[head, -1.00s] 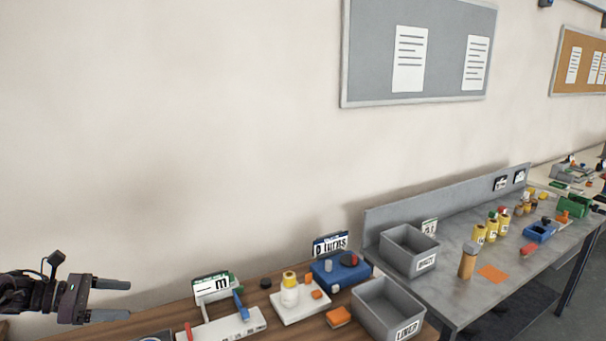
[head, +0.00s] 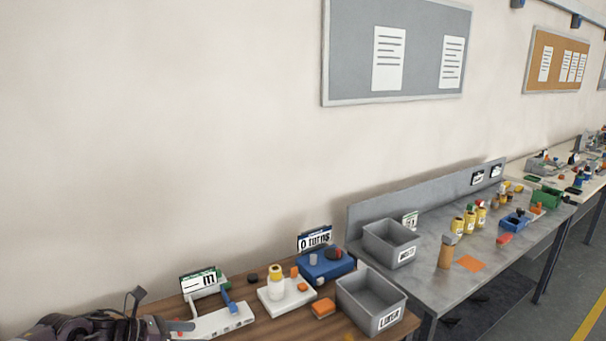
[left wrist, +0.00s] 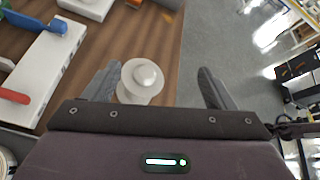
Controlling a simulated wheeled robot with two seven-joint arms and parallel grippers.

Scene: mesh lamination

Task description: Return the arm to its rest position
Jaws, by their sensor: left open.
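My left gripper (head: 185,327) is low at the left of the head view, at the front of the wooden bench (head: 240,331), partly cut off by the frame's bottom edge. In the left wrist view my left gripper (left wrist: 157,88) is open with its two grey fingers wide apart. A white round piece with a domed top (left wrist: 143,75) shows below and between the fingers, nearer the left one; whether it touches that finger I cannot tell. My right gripper is not in view.
The bench holds a white device with a blue lever (head: 222,318), a white tray with a bottle (head: 286,297), a blue box (head: 325,265) and a grey bin (head: 371,301). A grey table (head: 430,279) stands to the right. Floor shows right in the wrist view.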

